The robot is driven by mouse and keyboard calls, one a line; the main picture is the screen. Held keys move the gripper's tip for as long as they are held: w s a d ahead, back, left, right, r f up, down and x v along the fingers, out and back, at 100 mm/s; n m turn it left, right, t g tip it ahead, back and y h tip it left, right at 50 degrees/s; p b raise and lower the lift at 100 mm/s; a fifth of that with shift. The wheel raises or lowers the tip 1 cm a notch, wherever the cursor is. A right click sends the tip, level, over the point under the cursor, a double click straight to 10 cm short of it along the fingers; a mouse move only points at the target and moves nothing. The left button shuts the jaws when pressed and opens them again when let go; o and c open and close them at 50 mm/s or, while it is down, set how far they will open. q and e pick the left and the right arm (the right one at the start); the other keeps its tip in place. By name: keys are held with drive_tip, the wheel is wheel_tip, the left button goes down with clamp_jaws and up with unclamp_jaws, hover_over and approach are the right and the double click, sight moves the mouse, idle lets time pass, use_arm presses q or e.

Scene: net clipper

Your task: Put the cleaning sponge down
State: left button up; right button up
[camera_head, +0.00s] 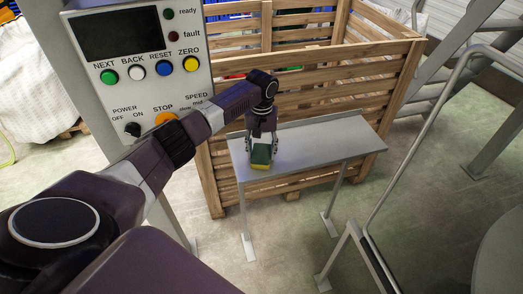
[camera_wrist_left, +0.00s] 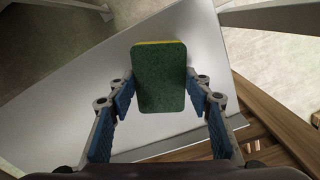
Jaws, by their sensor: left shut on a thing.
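The cleaning sponge (camera_head: 261,155), green with a yellow layer, is at the left end of a narrow grey metal table (camera_head: 325,145) in the head view. My left gripper (camera_head: 262,149) points down over this table and is shut on the sponge. In the left wrist view the sponge (camera_wrist_left: 159,80) shows its dark green face between the blue-padded fingers of my left gripper (camera_wrist_left: 160,92), with the pale tabletop (camera_wrist_left: 75,100) behind it. I cannot tell whether the sponge touches the tabletop. My right gripper is not in view.
A wooden slatted crate (camera_head: 300,80) stands right behind the table. A control panel (camera_head: 140,70) with colored buttons is at the upper left. A metal handrail (camera_head: 410,150) rises at the right. The table's right part is bare.

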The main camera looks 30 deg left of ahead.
sight(262, 153)
use_arm(q)
drive_tip(key=shift+d+f, duration=0.1)
drive_tip(key=o, duration=1)
drive_tip(key=shift+f, duration=0.1)
wheel_tip(262, 153, up, 12)
drive_tip(key=shift+r+b, duration=0.25)
drive_tip(key=shift+b, duration=0.35)
